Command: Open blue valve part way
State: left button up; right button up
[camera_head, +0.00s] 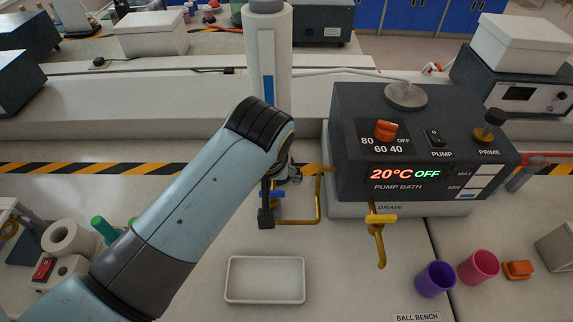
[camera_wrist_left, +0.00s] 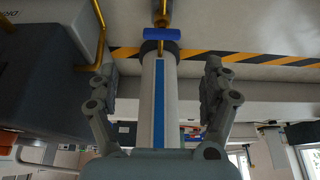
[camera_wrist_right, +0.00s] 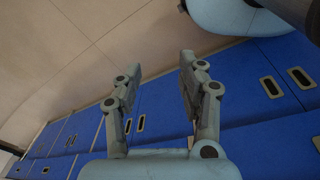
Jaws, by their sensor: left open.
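The blue valve handle (camera_head: 278,194) sits on the brass pipework at the left of the pump bath, partly hidden by my left gripper in the head view. In the left wrist view the blue handle (camera_wrist_left: 162,34) is a short crosswise bar at the foot of the white column, beyond the fingertips. My left gripper (camera_wrist_left: 160,75) is open, its fingers apart on either side of the column in that picture. I see no contact with the handle. My right gripper (camera_wrist_right: 158,75) is open and empty, facing blue cabinets, away from the valve.
The white column (camera_head: 268,55) with a blue stripe stands behind my left wrist. The dark pump bath (camera_head: 350,120) is right of the valve, with a yellow drain handle (camera_head: 381,219) in front. A white tray (camera_head: 265,301) lies nearer. Purple (camera_head: 435,279) and pink (camera_head: 479,267) cups stand right.

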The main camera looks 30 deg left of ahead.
aim_at(272, 192)
pick_arm(q)
jog(key=b+x, duration=0.4)
jog(key=b, duration=0.1)
jog(key=b+x, duration=0.5)
jog(key=shift+s+f, duration=0.15)
jog(key=shift+f, duration=0.2)
jog(key=shift+a+f+b, duration=0.15)
jog(key=shift+f+b, duration=0.15)
jog(key=shift+b, duration=0.2)
jog(key=c, duration=1.2)
pick_arm(e)
notch_tip(272, 192, down, 11)
jog(key=s, duration=0.2)
jog(key=shift+w, duration=0.1)
